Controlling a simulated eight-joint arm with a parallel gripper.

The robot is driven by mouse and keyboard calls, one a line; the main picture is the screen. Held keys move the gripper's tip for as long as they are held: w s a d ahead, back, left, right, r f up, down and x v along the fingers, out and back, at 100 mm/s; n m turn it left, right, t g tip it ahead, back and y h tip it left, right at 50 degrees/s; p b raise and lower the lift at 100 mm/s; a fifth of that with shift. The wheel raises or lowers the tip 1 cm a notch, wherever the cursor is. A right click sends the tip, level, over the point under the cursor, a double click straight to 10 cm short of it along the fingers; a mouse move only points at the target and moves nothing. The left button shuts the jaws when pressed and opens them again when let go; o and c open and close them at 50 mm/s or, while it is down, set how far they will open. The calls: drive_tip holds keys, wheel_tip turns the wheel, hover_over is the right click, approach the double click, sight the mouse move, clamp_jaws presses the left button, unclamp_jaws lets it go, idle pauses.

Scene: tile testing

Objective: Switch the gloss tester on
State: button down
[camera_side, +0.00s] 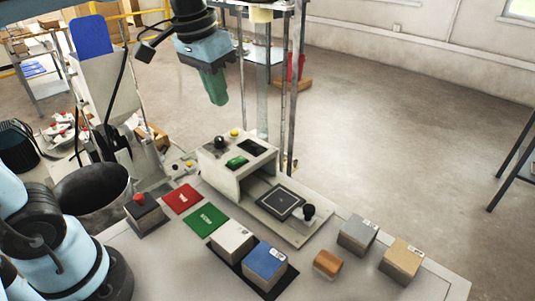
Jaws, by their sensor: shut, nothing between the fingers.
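The gloss tester (222,178) is a pale box near the middle of the table. Its sloped top carries a black knob (219,143), a green switch or button (237,161), a small yellow button (234,132) and a dark window (252,146). I cannot tell whether it is on. A flat plate with a dark square (280,202) and a black-knobbed handle (308,212) extends from its front. My gripper (217,99) has green fingers, points down and is shut and empty. It hangs in the air above the tester, apart from it.
A box with a red button (142,212), a red card (183,197) and a green card (206,219) lie left of the tester. White (232,240) and blue (265,264) blocks stand in front. Orange (327,263), grey (357,235) and tan (401,260) blocks are right. Upright posts (297,80) stand behind.

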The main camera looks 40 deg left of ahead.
hover_over(233, 162)
drive_tip(key=s+x, duration=0.1)
drive_tip(key=x, duration=0.3)
drive_tip(key=s+x, duration=0.1)
drive_tip(key=x, duration=0.3)
drive_tip(key=s+x, duration=0.1)
drive_tip(key=x, duration=0.3)
drive_tip(key=shift+f, duration=1)
drive_tip(key=shift+s+f, duration=0.1)
drive_tip(key=shift+s+f+t, duration=0.25)
drive_tip(key=shift+f+t, duration=0.2)
drive_tip(key=shift+t, duration=0.25)
drive_tip(key=shift+w+r, duration=0.1)
drive_tip(key=shift+w+r, duration=0.3)
drive_tip(key=shift+w, duration=0.45)
